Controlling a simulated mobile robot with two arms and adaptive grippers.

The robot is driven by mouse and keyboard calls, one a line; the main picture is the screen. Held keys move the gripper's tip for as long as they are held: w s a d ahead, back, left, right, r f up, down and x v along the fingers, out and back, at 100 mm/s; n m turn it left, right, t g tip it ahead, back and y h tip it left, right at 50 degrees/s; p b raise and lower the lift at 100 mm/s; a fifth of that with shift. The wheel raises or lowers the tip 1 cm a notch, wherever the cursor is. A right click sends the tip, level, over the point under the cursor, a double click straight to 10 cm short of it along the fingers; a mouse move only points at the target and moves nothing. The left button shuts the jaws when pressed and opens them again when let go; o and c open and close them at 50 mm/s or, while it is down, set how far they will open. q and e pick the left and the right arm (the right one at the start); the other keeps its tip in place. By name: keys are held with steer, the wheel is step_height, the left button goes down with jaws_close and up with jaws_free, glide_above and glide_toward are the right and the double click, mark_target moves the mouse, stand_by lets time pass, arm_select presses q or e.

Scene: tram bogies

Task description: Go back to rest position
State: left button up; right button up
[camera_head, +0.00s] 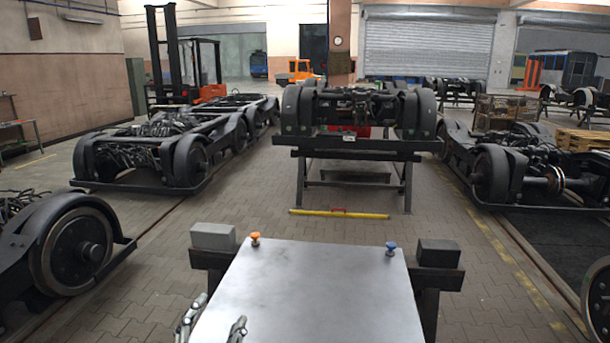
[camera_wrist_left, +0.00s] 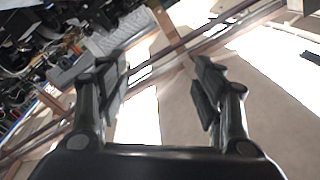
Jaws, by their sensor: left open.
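My left gripper (camera_head: 212,322) shows at the bottom of the head view, over the near left part of the metal tabletop (camera_head: 318,285). Its two fingers are apart with nothing between them. In the left wrist view the left gripper (camera_wrist_left: 165,95) is also open and empty, with the floor and bogie parts seen past its fingers. My right gripper is in neither view.
An orange knob (camera_head: 255,239) and a blue knob (camera_head: 391,248) stand at the tabletop's far corners. A bogie on a stand (camera_head: 350,145) is ahead, with a yellow bar (camera_head: 340,214) below. More bogies line both sides; paved floor lies between.

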arm_select(q)
steer(key=s+a+f+n+g+y, duration=0.2)
steer(key=s+f, duration=0.1)
steer(key=f, duration=0.2)
steer(key=s+a+f+n+g+y, duration=0.1)
steer(key=s+a+f+n+g, duration=0.15)
steer(key=f, duration=0.35)
steer(key=s+f+n+g+h, duration=0.1)
steer(key=s+f+g, duration=0.5)
steer(key=s, duration=0.4)
steer(key=s+f+n+g, duration=0.1)
steer(key=s+f+g, duration=0.5)
steer(key=s, duration=0.5)
step_height(320, 180, down, 32)
steer(key=s+b, duration=0.2)
steer(key=b, duration=0.3)
steer(key=s+a+f+b, duration=0.1)
steer(key=s+f+b, duration=0.1)
steer(key=s+f, duration=0.6)
steer(key=s+a+f+g+b, duration=0.1)
steer(key=s+f+b, duration=0.2)
steer(key=s+f, duration=0.6)
step_height(320, 180, down, 5)
steer(key=shift+a+r+m, duration=0.1)
steer(key=shift+a+m, duration=0.25)
